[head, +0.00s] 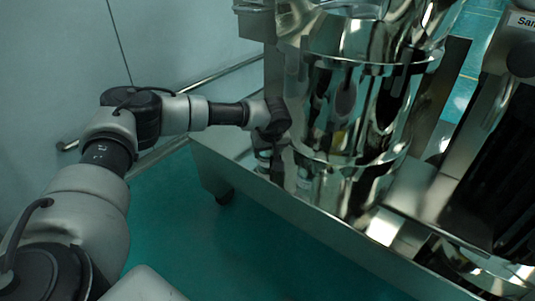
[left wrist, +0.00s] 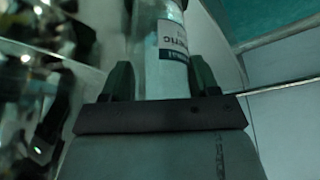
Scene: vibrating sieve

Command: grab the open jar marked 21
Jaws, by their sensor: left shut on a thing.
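A pale cylindrical jar (left wrist: 160,72) with a white label bearing dark print stands between the two dark fingers of my left gripper (left wrist: 161,78) in the left wrist view. The fingers are shut on its sides. Only part of the label shows; I cannot read a 21 on it. The jar's top is cut off by the frame edge, so I cannot tell whether it is open. In the head view my left gripper (head: 264,152) points down beside the shiny metal sieve (head: 345,110), and the jar is too small and dark there to make out. My right gripper is not in view.
The sieve stands on a metal base plate (head: 285,205) close to the right of my left gripper. A pale wall with a rail (head: 225,72) lies behind my arm. The green floor (head: 240,255) in front of the base is clear. A dark labelled machine (head: 500,120) stands at right.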

